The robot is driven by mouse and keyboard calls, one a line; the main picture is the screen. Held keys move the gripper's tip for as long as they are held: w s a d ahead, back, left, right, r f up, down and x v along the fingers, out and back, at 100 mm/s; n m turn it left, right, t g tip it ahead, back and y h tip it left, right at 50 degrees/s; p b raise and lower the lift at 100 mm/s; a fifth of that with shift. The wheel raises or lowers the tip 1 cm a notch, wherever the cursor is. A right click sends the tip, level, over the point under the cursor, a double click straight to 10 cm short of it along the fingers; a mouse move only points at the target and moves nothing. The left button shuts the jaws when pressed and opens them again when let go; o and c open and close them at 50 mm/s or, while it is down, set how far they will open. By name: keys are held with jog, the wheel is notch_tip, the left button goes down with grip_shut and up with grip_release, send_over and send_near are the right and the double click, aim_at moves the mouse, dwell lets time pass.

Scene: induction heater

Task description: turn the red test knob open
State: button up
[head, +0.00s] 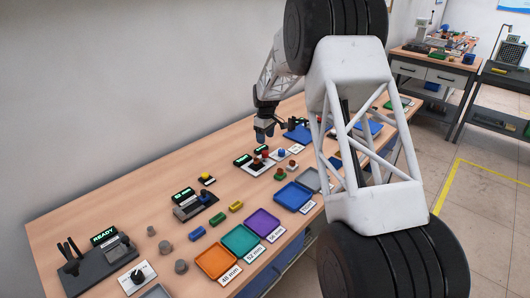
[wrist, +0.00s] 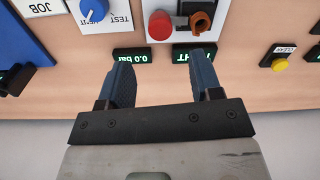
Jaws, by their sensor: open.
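In the wrist view, which looks upside down, a round red knob-like part (wrist: 160,26) sits on a pale block. Beside it is an orange-brown part (wrist: 200,22) in a dark holder. A blue knob (wrist: 94,9) sits on a white plate (wrist: 119,11) lettered TEST, with a second word partly cut off. I cannot tell which part is the red test knob. My gripper (wrist: 164,72) is open and empty, its fingers apart near two small displays. In the head view my gripper (head: 264,137) hangs above the bench close to small red parts (head: 257,162).
Displays (wrist: 132,54) show 0.0 bar and partly hidden text. A yellow button (wrist: 280,65) marked CLEAR lies right in the wrist view. In the head view, orange (head: 217,262), teal (head: 240,240) and purple (head: 262,222) trays line the front of the wooden bench (head: 110,195).

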aim_at(265, 152)
dwell(0.3)
jog(key=shift+s+f, duration=0.1)
jog(key=shift+f, duration=3.8)
jog(key=shift+c, duration=0.4)
jog(key=c, duration=0.8)
jog(key=shift+c, duration=0.2)
